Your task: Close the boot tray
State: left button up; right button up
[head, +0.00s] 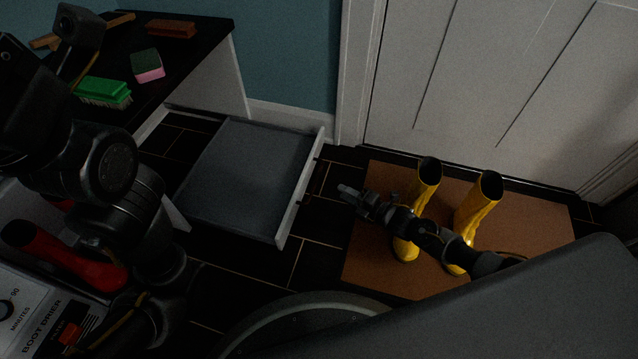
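The boot tray (245,172) is a drawer-like tray with a grey bottom and a pale front panel (300,190). It is pulled out from under the black-topped bench, low above the dark floor, and looks empty. My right gripper (347,192) is to the right of the front panel, apart from it in the picture, with its tip pointing left toward it. Its fingers show as one narrow shape, so I cannot tell their opening. My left arm fills the left side of the view, in front of the bench; its fingers cannot be made out.
Yellow boots (478,205) stand on a brown mat (375,262) behind my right forearm. The black bench top (185,52) holds a green brush (103,91), a sponge (147,66) and a brown brush (171,28). A red boot (65,257) is by the boot drier (35,310) at lower left.

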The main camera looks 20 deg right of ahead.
jog(key=b+x, duration=0.5)
jog(key=x, duration=0.4)
jog(key=shift+w+a+f+b, duration=0.15)
jog(key=shift+w+b, duration=0.05)
jog(key=shift+b, duration=0.15)
jog(key=shift+w+a, duration=0.35)
jog(key=shift+w, duration=0.15)
jog(key=shift+c, duration=0.3)
grip_shut()
